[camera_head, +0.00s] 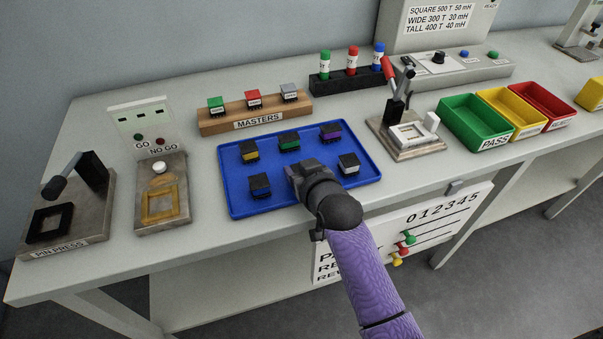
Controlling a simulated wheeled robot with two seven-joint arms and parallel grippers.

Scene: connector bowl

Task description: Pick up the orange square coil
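No orange square coil shows in the head view; the spot under my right gripper is hidden. My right gripper (298,172) is over the front middle of the blue tray (235,207), pointing down and away. Its fingers are hidden by its own body, so I cannot tell whether it is open or holds anything. Around it on the tray stand small dark coils with coloured tops: yellow (249,150), green (289,142), purple (330,132), pale grey (349,164) and blue (260,185). My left gripper is not in view.
Behind the tray is the wooden MASTERS block (256,117). A lever fixture (408,130) stands right of it, then the green PASS bin (475,122), yellow bin (512,112) and red bin (542,105). The GO/NO GO gauge (160,190) and PIN PRESS (65,215) stand left.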

